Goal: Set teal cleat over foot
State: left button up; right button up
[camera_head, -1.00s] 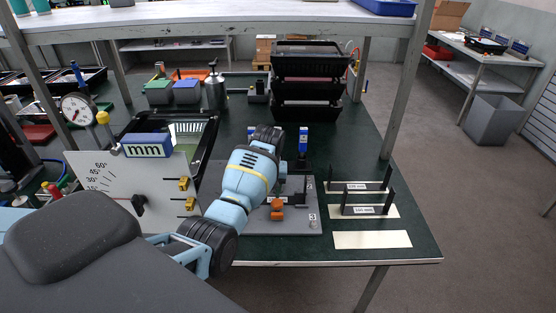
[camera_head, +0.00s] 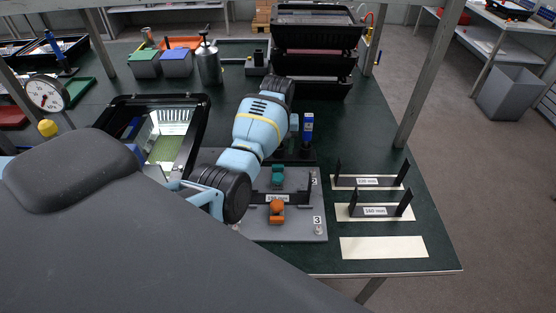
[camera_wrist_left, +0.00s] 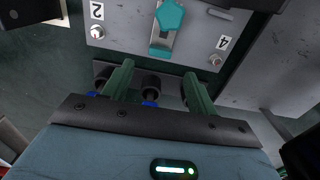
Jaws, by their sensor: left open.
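The teal cleat (camera_head: 277,175) sits on the grey plate (camera_head: 300,226), behind an orange cleat (camera_head: 277,211). In the left wrist view the teal cleat (camera_wrist_left: 170,16) is at the top, over a pale metal piece (camera_wrist_left: 161,43) on the plate. I cannot tell which piece is the foot. My left gripper (camera_wrist_left: 158,69) is open, with its two green fingers apart and nothing between their tips. The fingers point towards the plate, short of the cleat. My right gripper is not in view.
A blue-handled tool (camera_head: 307,127) stands upright behind the plate, close to my left wrist. Black trays (camera_head: 315,60) are stacked at the back. Two black brackets (camera_head: 368,182) stand on labelled strips at the right. A blank cream strip (camera_head: 383,247) lies in front of them.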

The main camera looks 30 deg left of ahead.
aim_at(278, 166)
pick_arm(q)
jog(key=shift+s+f, duration=0.1)
jog(key=shift+f, duration=0.15)
notch_tip(278, 166, down, 6)
jog(key=shift+b, duration=0.6)
jog(key=shift+f, duration=0.65)
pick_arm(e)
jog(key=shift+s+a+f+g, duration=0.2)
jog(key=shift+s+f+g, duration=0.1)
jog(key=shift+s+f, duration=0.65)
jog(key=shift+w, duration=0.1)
